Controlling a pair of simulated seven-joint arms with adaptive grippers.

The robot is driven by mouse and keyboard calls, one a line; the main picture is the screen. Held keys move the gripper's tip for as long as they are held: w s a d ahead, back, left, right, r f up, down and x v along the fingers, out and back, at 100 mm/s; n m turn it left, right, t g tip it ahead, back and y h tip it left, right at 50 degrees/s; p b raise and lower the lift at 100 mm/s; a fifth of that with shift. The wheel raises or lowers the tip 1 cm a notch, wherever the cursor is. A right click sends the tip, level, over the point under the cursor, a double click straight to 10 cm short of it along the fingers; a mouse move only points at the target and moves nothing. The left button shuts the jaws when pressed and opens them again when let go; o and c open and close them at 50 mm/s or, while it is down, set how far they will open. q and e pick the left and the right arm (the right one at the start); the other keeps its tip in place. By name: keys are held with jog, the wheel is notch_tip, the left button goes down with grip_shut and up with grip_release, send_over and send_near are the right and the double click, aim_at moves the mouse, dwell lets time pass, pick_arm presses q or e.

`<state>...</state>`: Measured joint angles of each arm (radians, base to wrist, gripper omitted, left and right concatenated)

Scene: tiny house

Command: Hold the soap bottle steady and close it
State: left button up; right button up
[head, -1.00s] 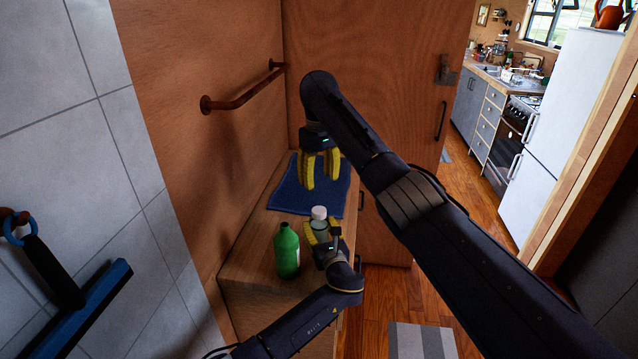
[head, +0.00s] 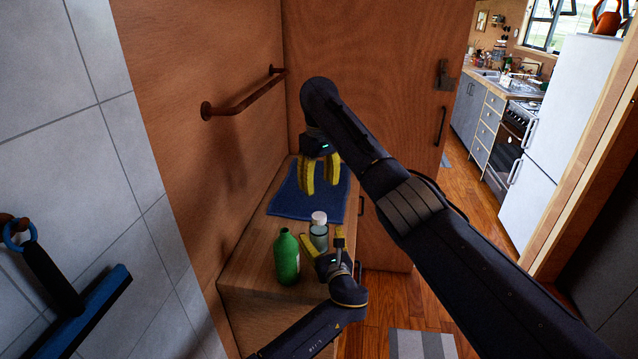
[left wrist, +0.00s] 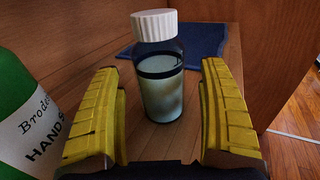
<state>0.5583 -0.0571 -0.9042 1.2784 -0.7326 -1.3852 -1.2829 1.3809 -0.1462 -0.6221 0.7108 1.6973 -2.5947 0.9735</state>
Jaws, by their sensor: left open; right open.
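A clear bottle with pale liquid and a white cap (head: 319,232) stands upright on the wooden counter. It also shows in the left wrist view (left wrist: 162,88), where its cap sits on its top; whether it is tight I cannot tell. A green bottle (head: 287,258) stands to its left; part of its label reads "HAND S" in the left wrist view (left wrist: 28,110). My left gripper (head: 323,243) is open, its fingers pointing at the clear bottle with a gap on either side. My right gripper (head: 319,185) is open and empty, fingers down, above the blue cloth beyond the bottles.
A blue cloth (head: 285,200) lies on the counter behind the bottles. A wooden wall with a grab rail (head: 240,103) rises on the left, and a wooden door panel (head: 390,60) stands behind. The counter (head: 245,270) is bare left of the green bottle.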

pick_arm(q)
jog(key=v, duration=0.9)
jog(key=shift+s+d, duration=0.15)
jog(key=shift+s, duration=0.2)
